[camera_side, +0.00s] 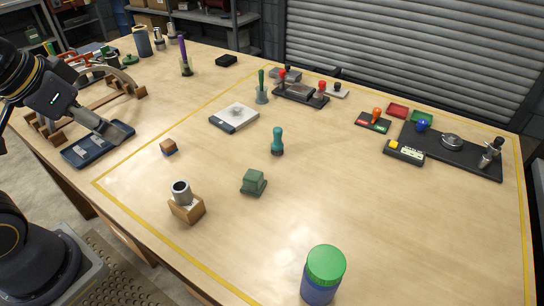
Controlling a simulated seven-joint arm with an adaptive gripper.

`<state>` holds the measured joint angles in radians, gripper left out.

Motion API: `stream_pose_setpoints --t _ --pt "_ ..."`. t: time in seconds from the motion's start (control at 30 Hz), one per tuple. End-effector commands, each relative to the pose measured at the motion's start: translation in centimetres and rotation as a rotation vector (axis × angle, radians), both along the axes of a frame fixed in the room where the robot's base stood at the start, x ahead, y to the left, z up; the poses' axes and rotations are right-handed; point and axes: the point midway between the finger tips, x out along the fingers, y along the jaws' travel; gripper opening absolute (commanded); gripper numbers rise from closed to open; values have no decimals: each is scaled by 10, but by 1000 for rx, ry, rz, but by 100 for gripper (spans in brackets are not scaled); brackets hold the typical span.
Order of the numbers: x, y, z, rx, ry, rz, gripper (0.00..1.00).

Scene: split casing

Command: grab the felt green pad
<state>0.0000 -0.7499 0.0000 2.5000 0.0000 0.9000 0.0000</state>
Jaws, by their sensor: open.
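A flat green pad (421,117) lies at the back right of the table, beside a flat red pad (398,110). A blue-knobbed piece in front hides part of the green pad. I cannot tell from this view whether it is felt. A darker green block (253,183) with a wider base stands near the middle of the table. My gripper (112,136) is at the far left, low over a dark blue tray (83,156). It is open, far from both green things. I cannot tell whether it touches the tray.
A wooden block with a grey cylinder (181,190), a teal peg (277,141) and a green-lidded jar (324,274) stand on the table. A black plate (480,164) with metal parts lies at right. The front right tabletop is clear.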

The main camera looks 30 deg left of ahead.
Motion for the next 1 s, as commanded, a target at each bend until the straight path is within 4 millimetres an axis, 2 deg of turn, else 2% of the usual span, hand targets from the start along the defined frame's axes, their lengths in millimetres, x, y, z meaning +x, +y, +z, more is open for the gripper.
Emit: stream_pose_setpoints --t 0.17,0.27,0.4,0.57,0.67,0.7,0.8,0.9,1.0 --pt "-2 0 -1 -18 10 34 71" --pt "7 0 23 -68 -8 118 71" --pt "45 -9 53 -138 50 210 71" --pt "103 -34 63 -181 163 272 71" --pt "143 -59 52 -179 251 291 71" --pt "158 -70 45 -173 284 293 71" --pt "187 -98 18 -143 359 283 71" --pt "203 -122 -11 -106 416 253 71" --pt "207 -136 -35 -74 460 229 71"
